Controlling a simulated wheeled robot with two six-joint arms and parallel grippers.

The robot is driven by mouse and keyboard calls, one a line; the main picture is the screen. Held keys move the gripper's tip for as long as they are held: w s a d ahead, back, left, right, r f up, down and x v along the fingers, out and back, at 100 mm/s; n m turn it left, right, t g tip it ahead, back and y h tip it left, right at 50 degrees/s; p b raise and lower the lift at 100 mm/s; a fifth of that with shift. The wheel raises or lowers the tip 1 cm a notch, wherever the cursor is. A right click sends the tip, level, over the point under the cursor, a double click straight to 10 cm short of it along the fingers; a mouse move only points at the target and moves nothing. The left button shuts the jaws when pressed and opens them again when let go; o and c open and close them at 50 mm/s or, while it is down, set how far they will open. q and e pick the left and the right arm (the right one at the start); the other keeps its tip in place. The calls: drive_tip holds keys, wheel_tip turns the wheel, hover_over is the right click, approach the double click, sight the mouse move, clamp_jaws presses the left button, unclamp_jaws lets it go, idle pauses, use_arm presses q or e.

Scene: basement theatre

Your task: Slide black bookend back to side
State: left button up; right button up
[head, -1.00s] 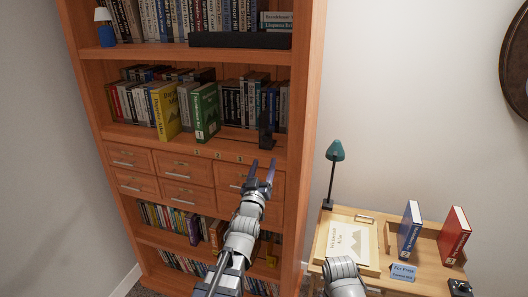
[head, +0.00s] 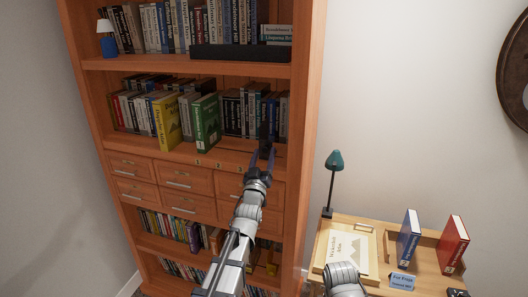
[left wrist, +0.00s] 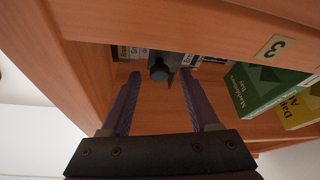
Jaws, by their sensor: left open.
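The black bookend (head: 268,129) stands upright on the middle shelf, to the right of the green book and in front of a row of dark books. Its lower part is partly hidden by my left gripper (head: 262,156) in the head view. In the left wrist view the bookend (left wrist: 160,68) shows between and beyond the two open fingers of my left gripper (left wrist: 160,88). The fingers are apart and I see no grip on it. Only a link of my right arm shows at the bottom of the head view; its gripper is out of the picture.
A green book (head: 206,121) and a yellow book (head: 166,122) stand forward on the same shelf. The bookcase's right side panel (head: 305,130) is close by. A desk with a lamp (head: 334,160), a blue book (head: 408,238) and a red book (head: 452,243) stands at right.

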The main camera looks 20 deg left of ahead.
use_arm(q)
drive_tip(key=shift+w, duration=0.2)
clamp_jaws()
idle(0.4)
idle(0.9)
